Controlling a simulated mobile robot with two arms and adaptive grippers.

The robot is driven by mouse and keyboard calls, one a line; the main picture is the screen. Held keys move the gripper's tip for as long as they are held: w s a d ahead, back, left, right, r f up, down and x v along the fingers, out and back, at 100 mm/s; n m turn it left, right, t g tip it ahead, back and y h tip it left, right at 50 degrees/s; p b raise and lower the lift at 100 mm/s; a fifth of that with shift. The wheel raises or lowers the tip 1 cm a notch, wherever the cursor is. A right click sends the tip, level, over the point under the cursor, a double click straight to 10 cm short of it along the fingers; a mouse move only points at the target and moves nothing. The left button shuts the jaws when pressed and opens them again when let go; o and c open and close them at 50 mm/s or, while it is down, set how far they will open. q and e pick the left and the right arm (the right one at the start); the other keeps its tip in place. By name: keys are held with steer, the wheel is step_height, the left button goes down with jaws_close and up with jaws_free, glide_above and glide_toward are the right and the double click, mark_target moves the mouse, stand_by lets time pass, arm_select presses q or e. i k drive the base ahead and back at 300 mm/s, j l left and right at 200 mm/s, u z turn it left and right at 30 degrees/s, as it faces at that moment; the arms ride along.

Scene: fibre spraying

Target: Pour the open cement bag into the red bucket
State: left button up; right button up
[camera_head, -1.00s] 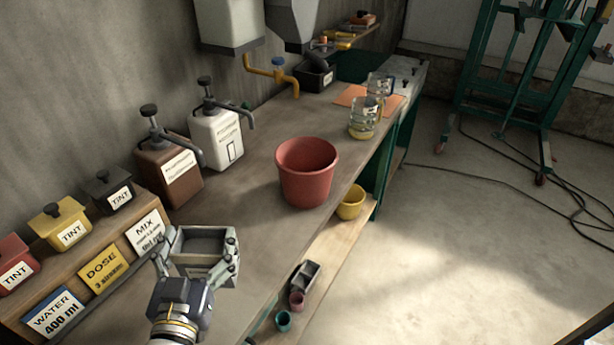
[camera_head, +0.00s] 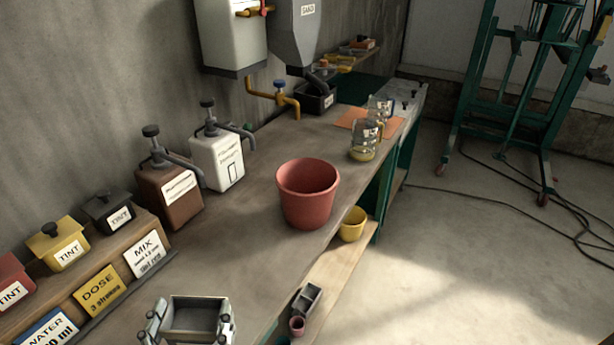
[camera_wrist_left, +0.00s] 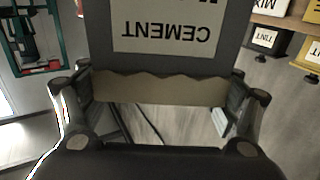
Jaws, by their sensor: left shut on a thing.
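The red bucket (camera_head: 307,197) stands upright on the workbench, near its front edge, in the middle of the head view. The open grey cement bag (camera_head: 197,312) is at the bottom of the head view with its open top facing up. My left gripper (camera_head: 190,326) is shut on it, a finger on each side, and its wrist is out of the picture. The bag is below and left of the bucket, apart from it. In the left wrist view the bag's CEMENT label (camera_wrist_left: 166,28) shows upside down between the fingers. My right gripper is not in view.
Tint boxes (camera_head: 65,244) and sign cards (camera_head: 100,290) line the left of the workbench (camera_head: 245,235). Brown (camera_head: 170,195) and white (camera_head: 217,160) pump containers stand by the wall. Glass jugs (camera_head: 366,140) are behind the bucket. A yellow bucket (camera_head: 352,224) sits on the lower shelf.

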mark_target(306, 186)
steer(key=l+z, duration=0.15)
steer(key=l, duration=0.6)
steer(key=l+z, duration=0.1)
steer(key=l, duration=0.6)
steer(key=i, duration=0.05)
